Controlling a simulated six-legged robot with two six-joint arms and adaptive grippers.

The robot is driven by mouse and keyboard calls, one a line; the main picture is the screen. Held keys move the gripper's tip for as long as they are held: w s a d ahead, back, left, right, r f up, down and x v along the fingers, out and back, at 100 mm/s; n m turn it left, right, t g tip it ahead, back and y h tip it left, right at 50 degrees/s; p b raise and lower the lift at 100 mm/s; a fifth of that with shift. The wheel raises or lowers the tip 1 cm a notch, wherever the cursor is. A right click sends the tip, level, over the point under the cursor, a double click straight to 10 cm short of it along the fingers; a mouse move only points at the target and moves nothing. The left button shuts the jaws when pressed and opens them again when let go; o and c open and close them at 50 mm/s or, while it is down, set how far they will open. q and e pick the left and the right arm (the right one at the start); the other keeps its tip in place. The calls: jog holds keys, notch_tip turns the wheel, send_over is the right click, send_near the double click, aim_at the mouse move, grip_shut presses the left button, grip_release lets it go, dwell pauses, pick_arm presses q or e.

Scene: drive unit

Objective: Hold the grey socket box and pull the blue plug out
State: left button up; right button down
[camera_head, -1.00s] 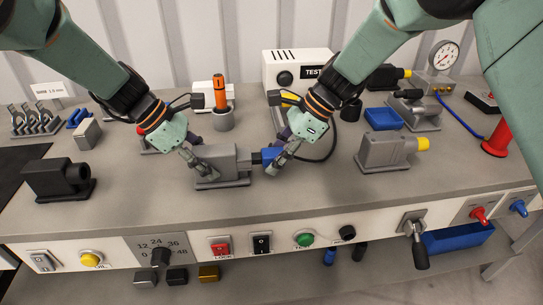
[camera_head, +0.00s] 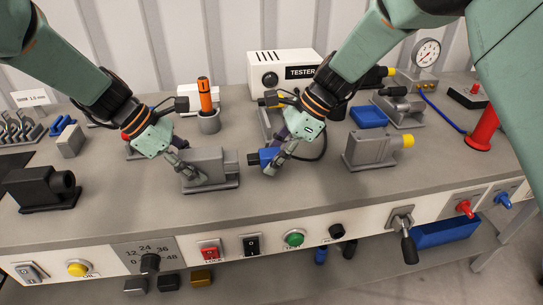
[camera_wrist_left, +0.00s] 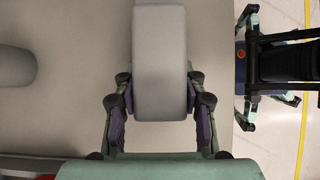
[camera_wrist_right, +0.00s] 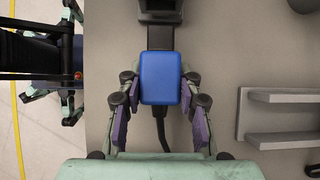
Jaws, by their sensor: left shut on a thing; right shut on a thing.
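The grey socket box (camera_head: 208,160) stands upright on its base at the middle of the bench. My left gripper (camera_head: 192,174) is shut on it; the left wrist view shows the grey box (camera_wrist_left: 160,60) between the fingers. The blue plug (camera_head: 267,157) is to the right of the box, its black nose pointing at it. A narrow gap seems to show between nose and box in the head view. My right gripper (camera_head: 274,166) is shut on the plug; the right wrist view shows the blue body (camera_wrist_right: 160,78) between the fingers, its cord trailing behind.
A grey bracket (camera_wrist_right: 275,120) lies beyond the plug. Another grey box with a yellow end (camera_head: 372,149) stands to the right, and a black one (camera_head: 38,188) to the left. The white tester (camera_head: 284,70) is behind. Switches line the bench front. The bench before the plug is clear.

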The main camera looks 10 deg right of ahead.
aim_at(273, 152)
jog(key=shift+r, duration=4.3)
pick_arm(q)
jog(key=o, duration=1.3)
jog(key=v, duration=1.2)
pick_arm(e)
jog(key=shift+s+f, duration=0.1)
